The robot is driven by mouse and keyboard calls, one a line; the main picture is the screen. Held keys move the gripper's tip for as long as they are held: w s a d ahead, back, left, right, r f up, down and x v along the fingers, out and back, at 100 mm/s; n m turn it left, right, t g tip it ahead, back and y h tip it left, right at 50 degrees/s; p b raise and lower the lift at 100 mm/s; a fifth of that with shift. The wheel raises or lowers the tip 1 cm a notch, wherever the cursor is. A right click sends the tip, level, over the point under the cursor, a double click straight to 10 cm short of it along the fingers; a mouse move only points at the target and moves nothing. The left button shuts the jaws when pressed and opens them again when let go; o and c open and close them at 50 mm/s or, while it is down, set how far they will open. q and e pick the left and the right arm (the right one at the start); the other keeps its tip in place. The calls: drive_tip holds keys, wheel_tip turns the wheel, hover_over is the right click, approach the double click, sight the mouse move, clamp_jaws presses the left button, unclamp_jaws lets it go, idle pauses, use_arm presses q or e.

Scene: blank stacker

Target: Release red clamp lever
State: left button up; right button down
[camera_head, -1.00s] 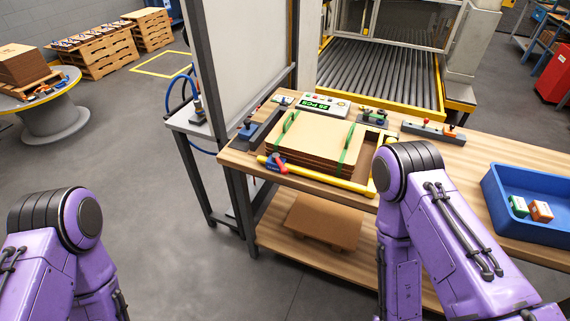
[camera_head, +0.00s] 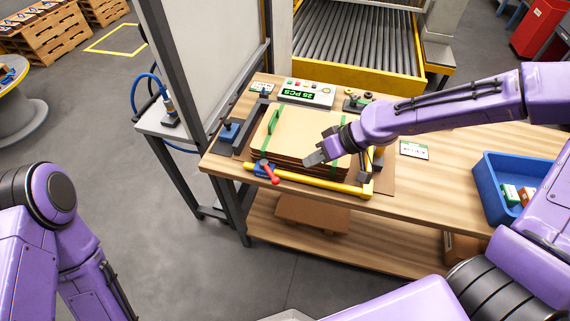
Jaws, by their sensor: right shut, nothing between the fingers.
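The red clamp lever (camera_head: 271,177) sits at the front left of the stacking fixture, on the yellow front bar (camera_head: 315,181) beside a small blue block. It points toward the front right. My right gripper (camera_head: 313,159) is shut and empty, over the front right part of the stack of brown blanks (camera_head: 270,134), to the right of and behind the lever. It is apart from the lever. Whether its tips touch the stack is not clear. Green straps cross the stack. My left arm is at the left edge; its gripper is out of view.
A counter box reading 25 PCS (camera_head: 306,93) stands behind the stack. A blue bin (camera_head: 483,199) with small boxes is at the right. A white panel stands left of the workbench (camera_head: 445,200). The bench between fixture and bin is mostly clear.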

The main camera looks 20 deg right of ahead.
sight(269, 171)
drive_tip(key=x, duration=1)
drive_tip(key=shift+w+a+f, duration=0.2)
drive_tip(key=shift+a, duration=0.05)
use_arm(q)
drive_tip(key=shift+a+r, duration=0.1)
